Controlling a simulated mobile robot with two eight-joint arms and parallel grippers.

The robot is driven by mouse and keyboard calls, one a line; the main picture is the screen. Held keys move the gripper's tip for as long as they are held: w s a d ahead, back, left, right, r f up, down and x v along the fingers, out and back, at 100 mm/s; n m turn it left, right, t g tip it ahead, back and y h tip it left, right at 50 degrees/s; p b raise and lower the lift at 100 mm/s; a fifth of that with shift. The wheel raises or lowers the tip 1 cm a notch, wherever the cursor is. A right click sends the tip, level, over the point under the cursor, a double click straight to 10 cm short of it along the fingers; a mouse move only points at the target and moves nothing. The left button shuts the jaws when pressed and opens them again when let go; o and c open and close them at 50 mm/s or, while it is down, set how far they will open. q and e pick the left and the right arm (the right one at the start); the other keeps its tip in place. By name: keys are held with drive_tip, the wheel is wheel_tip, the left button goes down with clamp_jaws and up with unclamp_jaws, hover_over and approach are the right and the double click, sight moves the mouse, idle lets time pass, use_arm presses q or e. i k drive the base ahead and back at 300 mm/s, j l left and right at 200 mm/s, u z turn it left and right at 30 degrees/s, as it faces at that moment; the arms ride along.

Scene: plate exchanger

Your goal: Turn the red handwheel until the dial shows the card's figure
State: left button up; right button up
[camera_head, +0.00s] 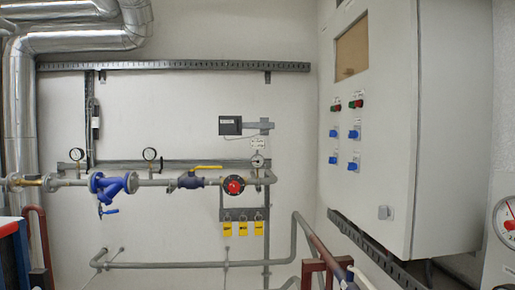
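The red handwheel (233,185) sits on the grey horizontal pipe on the back wall, right of a dark blue valve. A small round dial (257,160) stands on the pipe just up and right of the wheel. A small white card (257,143) with dark marks is right above that dial; its figure is too small to read. The dial's reading cannot be told either. Neither of my grippers is in view, and nothing is touching the handwheel.
Yellow tags (243,228) hang below the wheel. A large grey cabinet (375,130) juts out at right. A bigger dial (508,222) is cut by the right edge. Pipes (190,264) run low.

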sight(234, 186)
drive_tip(key=i+j+z, duration=0.1)
drive_tip(key=i, duration=0.45)
drive_tip(key=i+j+z, duration=0.15)
drive_tip(key=i, duration=0.35)
drive_tip(key=i+j+z, duration=0.1)
drive_tip(key=i+j, duration=0.2)
drive_tip(key=i, duration=0.25)
drive_tip(key=i+j+z, duration=0.15)
drive_tip(key=i, duration=0.35)
drive_tip(key=j, duration=0.1)
